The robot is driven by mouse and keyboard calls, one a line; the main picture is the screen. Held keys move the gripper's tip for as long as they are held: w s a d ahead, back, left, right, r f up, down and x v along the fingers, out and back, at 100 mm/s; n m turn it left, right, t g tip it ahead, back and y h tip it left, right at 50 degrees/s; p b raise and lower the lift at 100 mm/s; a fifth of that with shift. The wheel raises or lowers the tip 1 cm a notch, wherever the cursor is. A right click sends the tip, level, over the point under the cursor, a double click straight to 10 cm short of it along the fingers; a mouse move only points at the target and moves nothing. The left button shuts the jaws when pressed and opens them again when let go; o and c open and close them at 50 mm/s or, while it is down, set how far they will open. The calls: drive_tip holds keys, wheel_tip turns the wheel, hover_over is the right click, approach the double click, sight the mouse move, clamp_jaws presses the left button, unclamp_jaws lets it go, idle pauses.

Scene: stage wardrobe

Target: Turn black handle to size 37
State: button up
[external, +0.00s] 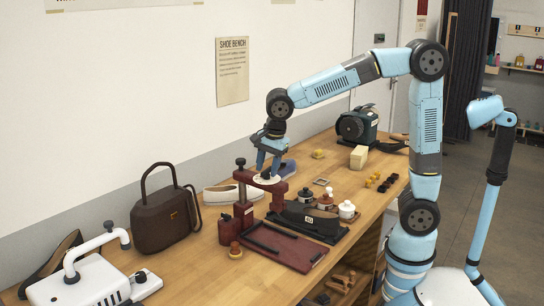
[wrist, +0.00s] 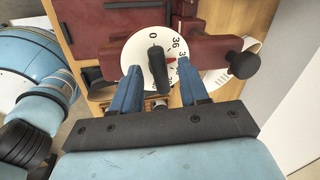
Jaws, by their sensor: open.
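The black handle (wrist: 157,66) sits across a white round dial (wrist: 135,52) on a dark red press. In the wrist view its upper end lies just below the printed 0. The 36 is to the upper right, with another number partly hidden below it. A small red mark (wrist: 171,59) shows right of the handle. My gripper (wrist: 159,74) is open, with one blue finger on each side of the handle; I cannot tell whether either touches it. In the external view my gripper (external: 267,163) points down just over the dial (external: 267,180), and the handle is hidden.
The red press (external: 243,196) has a black-knobbed post (wrist: 243,64) beside the dial.

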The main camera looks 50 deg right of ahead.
drive_tip(key=shift+r, duration=0.15)
wheel_tip(320, 180, up, 13)
drive_tip(key=s, duration=0.2)
drive_tip(key=shift+s+d, duration=0.25)
drive_tip(key=shift+s, duration=0.05)
drive_tip(key=s+d+f+n+t, duration=0.15)
drive_tip(key=s+d+n, duration=0.25)
drive_tip(key=d, duration=0.5)
drive_tip(key=s+d+f+n, duration=0.2)
drive_tip(key=s+d+n, duration=0.15)
drive_tip(key=d, duration=0.45)
drive_tip(key=s+d+f+n+t, duration=0.2)
drive_tip(key=s+d+f+n, duration=0.5)
drive_tip(key=s+d+n, duration=0.1)
drive_tip(key=shift+s+d+f, duration=0.25)
drive_tip(key=shift+s+d, duration=0.3)
drive_tip(key=shift+d, duration=0.8)
drive_tip(key=shift+n, duration=0.25)
idle(0.3)
